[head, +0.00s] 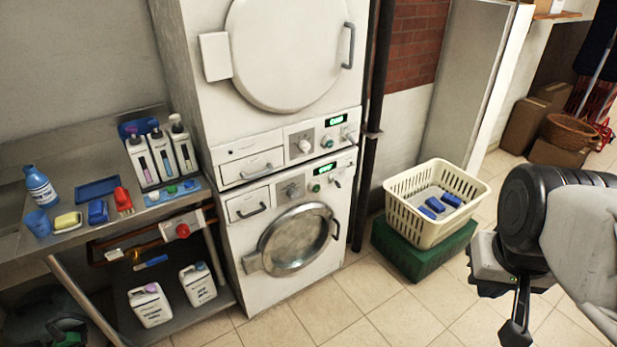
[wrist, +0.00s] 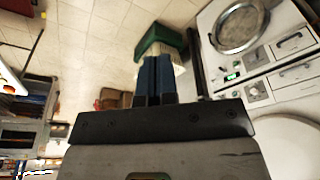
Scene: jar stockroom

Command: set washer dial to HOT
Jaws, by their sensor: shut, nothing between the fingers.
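Two white machines are stacked. The lower one, with a round glass door (head: 292,241), looks like the washer (head: 240,290). Its panel has a dial (head: 293,190), smaller knobs and a lit green display (head: 325,169); the dial's setting is too small to read. The upper machine (head: 190,60) has a similar panel with its own dial (head: 304,146). My gripper (head: 515,330) is at the lower right in the head view, well apart from the machines. In the wrist view its fingers (wrist: 155,82) are together and empty, and the washer's glass door (wrist: 240,27) shows at upper right.
A cream basket (head: 425,222) with blue items sits on a green crate (head: 425,257), right of the washer. A dark pipe (head: 368,150) runs beside the machines. A metal bench (head: 90,240) with bottles stands left. Tiled floor is free in front.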

